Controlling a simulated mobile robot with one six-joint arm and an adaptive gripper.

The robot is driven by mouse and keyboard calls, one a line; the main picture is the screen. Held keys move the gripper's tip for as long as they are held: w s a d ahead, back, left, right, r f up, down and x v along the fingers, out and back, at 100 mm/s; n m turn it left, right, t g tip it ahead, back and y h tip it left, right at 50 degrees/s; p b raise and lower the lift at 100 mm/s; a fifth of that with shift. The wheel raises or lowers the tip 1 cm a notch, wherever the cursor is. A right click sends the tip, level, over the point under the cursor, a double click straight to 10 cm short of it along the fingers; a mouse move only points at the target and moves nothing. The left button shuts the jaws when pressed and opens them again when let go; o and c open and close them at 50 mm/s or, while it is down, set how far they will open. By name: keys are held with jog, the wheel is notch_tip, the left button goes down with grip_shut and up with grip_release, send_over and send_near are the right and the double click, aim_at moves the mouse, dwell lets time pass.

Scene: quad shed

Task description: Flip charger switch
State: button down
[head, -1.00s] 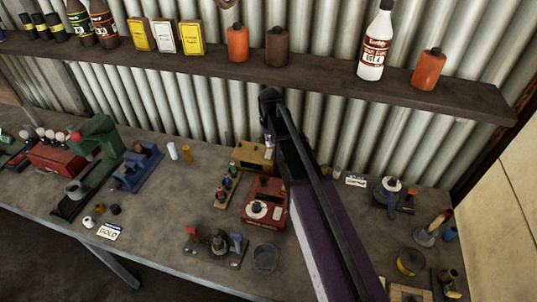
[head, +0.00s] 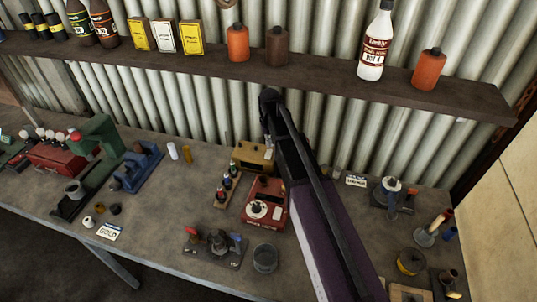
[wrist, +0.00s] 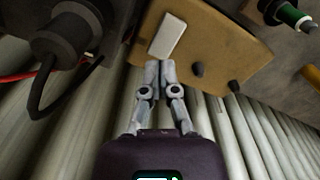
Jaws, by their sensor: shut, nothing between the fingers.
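A tan box (head: 253,157) stands at the back of the bench near the wall, partly covered by my arm in the head view. In the wrist view the tan box (wrist: 215,50) shows a pale rectangular piece (wrist: 168,36) and dark knobs (wrist: 197,69). A red box with a white dial (head: 262,207) stands in front of it. I cannot tell for sure which box is the charger or which part is its switch. My gripper (wrist: 160,66) is shut and empty, its fingertips at the tan box's edge, just below the pale piece. Contact is unclear. The head view hides the fingertips.
A shelf (head: 330,80) with bottles and tins runs above the bench along the corrugated wall. A black round part (wrist: 68,32) with red and black cables is left in the wrist view. A round tin (head: 265,258) is in front.

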aim_at(270, 151)
jog(key=shift+f+b, duration=1.4)
dwell(1.2)
jog(key=shift+r, duration=0.15)
jog(key=shift+r+p, duration=3.4)
jog(key=shift+p, duration=0.15)
jog(key=shift+s+f, duration=0.1)
jog(key=shift+s, duration=0.05)
